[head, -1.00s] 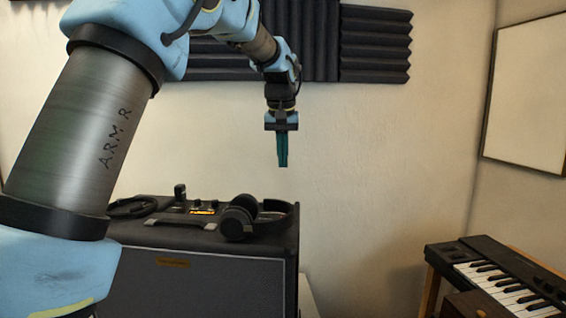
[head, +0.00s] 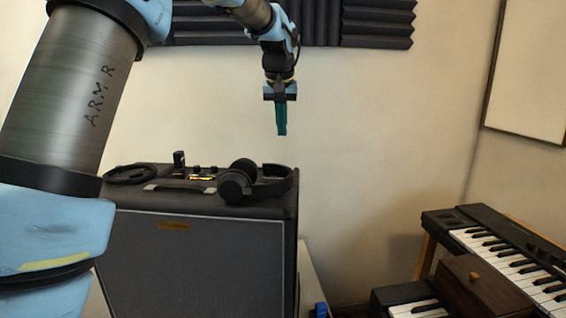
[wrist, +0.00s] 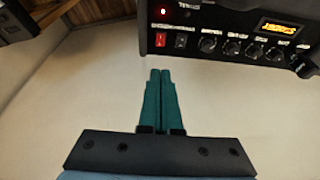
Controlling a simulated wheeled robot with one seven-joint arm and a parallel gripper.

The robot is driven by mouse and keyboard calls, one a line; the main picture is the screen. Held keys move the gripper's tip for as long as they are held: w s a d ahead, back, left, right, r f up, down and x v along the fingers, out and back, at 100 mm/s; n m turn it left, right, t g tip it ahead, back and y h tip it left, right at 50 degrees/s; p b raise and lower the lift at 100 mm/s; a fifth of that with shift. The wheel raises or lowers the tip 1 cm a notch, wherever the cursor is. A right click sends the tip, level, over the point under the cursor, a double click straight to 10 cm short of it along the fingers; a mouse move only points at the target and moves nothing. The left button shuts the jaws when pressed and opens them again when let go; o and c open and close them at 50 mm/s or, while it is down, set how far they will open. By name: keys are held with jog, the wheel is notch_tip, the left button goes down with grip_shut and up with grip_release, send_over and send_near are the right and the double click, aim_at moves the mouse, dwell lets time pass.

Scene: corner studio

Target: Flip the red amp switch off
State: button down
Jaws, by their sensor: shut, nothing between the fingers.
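The amp (head: 200,255) is a large dark box with a grey grille, standing at the centre left in the head view. In the wrist view its control panel (wrist: 225,38) shows a red switch (wrist: 160,40) at the left end, beside a black switch (wrist: 180,41) and a row of knobs. A small red light (wrist: 163,12) glows above the red switch. My gripper (head: 282,134) points down above and behind the amp's right part, with its teal fingers shut and empty. In the wrist view the fingertips (wrist: 160,72) appear just below the red switch, apart from it.
Black headphones (head: 236,184) and a coiled cable (head: 130,174) lie on the amp's top, near a carry handle (head: 180,187). A keyboard (head: 500,245) and a wooden box (head: 485,290) stand at the right. The wall behind my gripper is bare below the foam panels (head: 375,27).

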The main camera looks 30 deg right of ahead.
jog(key=p+x, duration=0.1)
jog(key=x, duration=0.4)
jog(key=p+x, duration=0.2)
jog(key=x, duration=0.3)
jog(key=shift+s+f, duration=0.15)
jog(key=shift+f, duration=0.9)
